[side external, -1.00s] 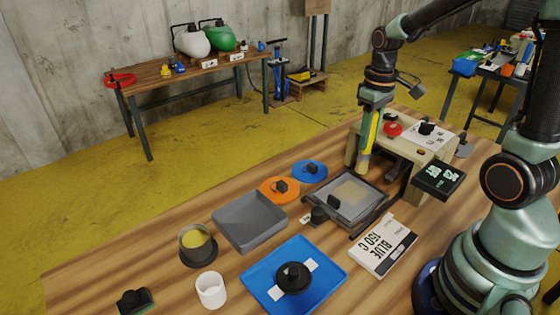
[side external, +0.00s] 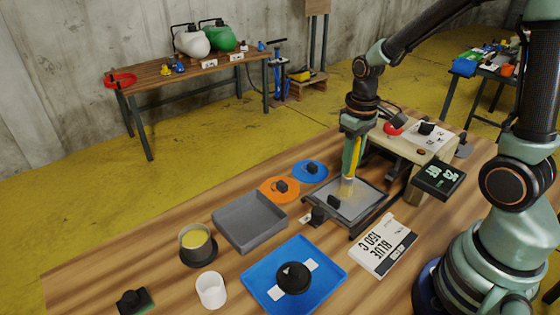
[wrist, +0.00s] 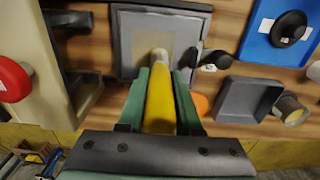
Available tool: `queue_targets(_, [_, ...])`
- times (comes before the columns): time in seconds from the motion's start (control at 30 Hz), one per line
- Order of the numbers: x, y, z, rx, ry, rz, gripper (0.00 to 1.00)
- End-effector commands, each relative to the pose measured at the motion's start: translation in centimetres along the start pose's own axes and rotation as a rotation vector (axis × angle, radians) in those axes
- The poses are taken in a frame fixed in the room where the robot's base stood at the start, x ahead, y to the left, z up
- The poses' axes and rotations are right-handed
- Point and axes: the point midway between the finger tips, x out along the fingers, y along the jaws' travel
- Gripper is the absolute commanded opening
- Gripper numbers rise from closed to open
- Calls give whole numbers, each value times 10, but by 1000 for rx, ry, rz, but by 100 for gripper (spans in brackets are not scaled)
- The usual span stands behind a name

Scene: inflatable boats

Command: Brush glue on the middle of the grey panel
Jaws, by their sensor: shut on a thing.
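The grey panel (side external: 372,199) lies flat in a dark frame on the bench, with a pale beige patch in its middle. My gripper (side external: 353,146) is shut on a brush with a yellow handle (side external: 354,158), held nearly upright over the panel. The brush's pale tip is at the patch; I cannot tell whether it touches. In the wrist view my gripper (wrist: 160,80) grips the yellow handle (wrist: 159,105), and the tip covers part of the patch on the panel (wrist: 128,50). A dark pot (side external: 198,256) with yellow contents stands at the front left.
A beige press-like machine (side external: 400,150) with a red knob stands close behind the panel.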

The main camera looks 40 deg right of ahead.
Motion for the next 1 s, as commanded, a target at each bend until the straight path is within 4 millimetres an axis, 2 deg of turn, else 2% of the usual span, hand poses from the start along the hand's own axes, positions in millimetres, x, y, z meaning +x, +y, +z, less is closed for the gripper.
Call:
queue_targets(0.27, [0,-26,0,-3,-1,0,0])
queue_targets(1.0, [0,43,0,4,-1,0,0])
